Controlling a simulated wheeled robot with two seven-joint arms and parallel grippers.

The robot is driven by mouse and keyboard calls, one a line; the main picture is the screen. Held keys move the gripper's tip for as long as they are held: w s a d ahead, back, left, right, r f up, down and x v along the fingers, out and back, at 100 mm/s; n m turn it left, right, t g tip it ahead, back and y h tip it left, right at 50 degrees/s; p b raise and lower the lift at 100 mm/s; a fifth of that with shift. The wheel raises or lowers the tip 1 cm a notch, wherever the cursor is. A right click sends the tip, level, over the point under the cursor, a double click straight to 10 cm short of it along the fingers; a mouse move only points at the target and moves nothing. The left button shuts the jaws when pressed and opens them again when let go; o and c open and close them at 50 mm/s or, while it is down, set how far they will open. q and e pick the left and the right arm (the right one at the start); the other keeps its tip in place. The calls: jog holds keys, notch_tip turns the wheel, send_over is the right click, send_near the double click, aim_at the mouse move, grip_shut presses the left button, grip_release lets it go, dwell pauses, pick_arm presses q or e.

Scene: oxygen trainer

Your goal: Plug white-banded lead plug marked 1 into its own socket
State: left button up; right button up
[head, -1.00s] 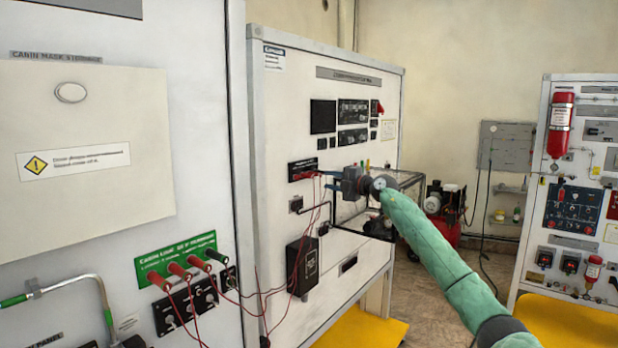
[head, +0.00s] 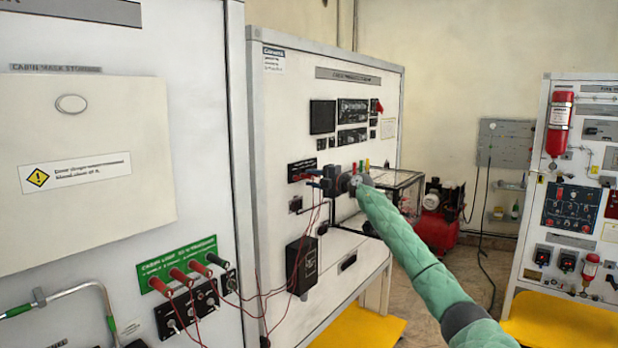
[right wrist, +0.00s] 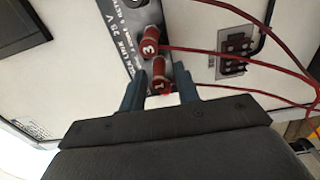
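The red lead plug marked 1 (right wrist: 160,76) sits at the dark strip lettered "28 V" (right wrist: 122,22) in the right wrist view. A white 1 shows on its end; I cannot make out a white band. My right gripper (right wrist: 161,84) is open, its two blue fingers on either side of this plug with gaps between. In the head view the right gripper (head: 318,180) is at the black socket strip (head: 302,168) on the middle cabinet and hides part of it. How deep the plug sits cannot be told. My left gripper is not in view.
A red plug marked 3 (right wrist: 150,42) is just above plug 1. Thin red leads (head: 270,293) hang between the middle cabinet and the left panel. The green-labelled strip (head: 176,262) there holds several plugs. A black box (head: 301,265) hangs below the gripper.

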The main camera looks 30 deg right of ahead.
jog(key=shift+r+p, duration=0.1)
jog(key=shift+p, duration=0.2)
dwell(0.4)
dwell(0.5)
jog(key=shift+p, duration=0.4)
grip_shut()
jog(key=shift+s+d, duration=0.1)
jog(key=shift+s, duration=0.05)
